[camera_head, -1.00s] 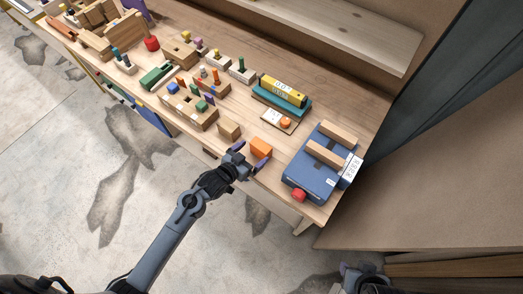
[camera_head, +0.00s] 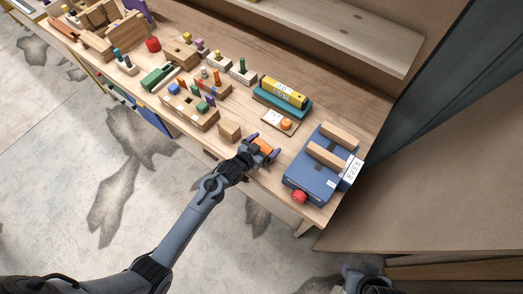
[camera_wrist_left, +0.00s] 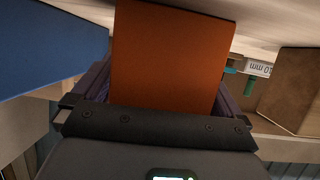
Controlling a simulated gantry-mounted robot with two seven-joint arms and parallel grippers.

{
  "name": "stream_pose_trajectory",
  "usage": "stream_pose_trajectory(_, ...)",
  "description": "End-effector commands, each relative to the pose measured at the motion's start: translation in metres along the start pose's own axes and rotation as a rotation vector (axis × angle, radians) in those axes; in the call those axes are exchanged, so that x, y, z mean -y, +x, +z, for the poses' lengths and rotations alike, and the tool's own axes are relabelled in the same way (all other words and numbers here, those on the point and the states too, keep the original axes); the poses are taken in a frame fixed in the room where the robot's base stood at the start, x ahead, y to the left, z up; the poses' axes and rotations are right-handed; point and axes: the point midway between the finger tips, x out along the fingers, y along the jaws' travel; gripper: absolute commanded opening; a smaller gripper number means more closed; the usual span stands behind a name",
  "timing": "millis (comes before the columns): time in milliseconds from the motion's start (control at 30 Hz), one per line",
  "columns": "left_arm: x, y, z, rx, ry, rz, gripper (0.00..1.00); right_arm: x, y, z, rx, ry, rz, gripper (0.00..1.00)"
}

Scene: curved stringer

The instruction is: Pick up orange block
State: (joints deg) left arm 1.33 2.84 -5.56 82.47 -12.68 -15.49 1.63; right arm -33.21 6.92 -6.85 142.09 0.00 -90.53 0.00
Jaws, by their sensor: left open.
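The orange block (camera_head: 264,146) lies on the wooden table near its front edge. My left gripper (camera_head: 262,149) is at the block, with its open fingers on either side of it. In the left wrist view the orange block (camera_wrist_left: 170,60) fills the middle, between the purple fingers, close to the palm. I cannot tell whether the fingers touch it. Part of my right arm (camera_head: 365,280) shows at the bottom edge of the head view; its fingers cannot be made out.
A blue case (camera_head: 315,175) with wooden bars stands right of the block, and a red piece (camera_head: 299,197) is at its front. A small wooden block (camera_head: 229,130) is close on the left. A white board with an orange knob (camera_head: 285,124) lies behind.

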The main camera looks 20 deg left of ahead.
Motion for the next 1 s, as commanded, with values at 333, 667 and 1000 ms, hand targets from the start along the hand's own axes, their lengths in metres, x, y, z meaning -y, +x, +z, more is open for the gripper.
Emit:
stream_pose_trajectory(333,0.000,0.000,0.000,0.000,0.000,0.000,0.60,0.001,0.000,0.000,-0.001,0.005,-0.004,0.43)
stream_pose_trajectory(667,0.000,-0.001,-0.002,0.000,0.000,0.000,0.56,0.001,0.000,0.000,0.000,0.003,-0.003,0.43)
stream_pose_trajectory(1000,0.001,-0.013,-0.031,-0.003,0.003,-0.001,0.56,-0.001,-0.002,0.000,0.001,-0.005,0.003,0.43)
